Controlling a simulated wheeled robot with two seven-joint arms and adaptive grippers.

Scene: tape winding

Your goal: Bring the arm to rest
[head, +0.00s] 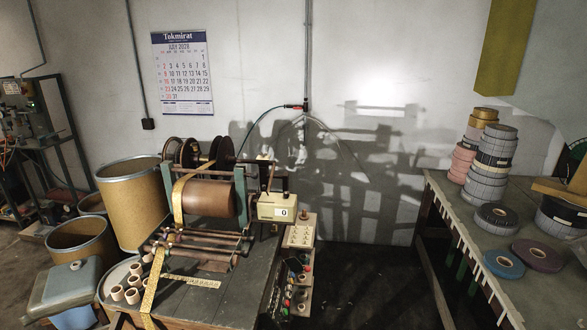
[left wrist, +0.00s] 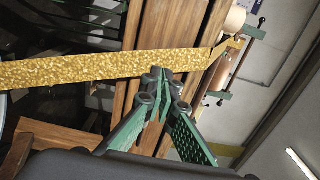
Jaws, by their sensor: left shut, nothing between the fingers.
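My left gripper (left wrist: 163,78) shows only in the left wrist view. Its green and black fingers are closed together at the tips and hold nothing. A speckled yellow tape strip (left wrist: 90,68) runs across that view and passes by the fingertips; I cannot tell if they touch. In the head view the winding machine with its brown roller (head: 207,199) stands on a workbench (head: 235,303). The yellow tape (head: 178,205) runs down over the machine, and a length hangs at the bench's front (head: 151,290). Neither gripper is in the head view.
A counter box (head: 278,207) and a control panel (head: 300,236) sit at the machine's right. Small tape cores (head: 117,293) lie at the bench's left, beside barrels (head: 133,207). A right-hand table (head: 450,193) carries stacked tape rolls (head: 491,160). The floor between is clear.

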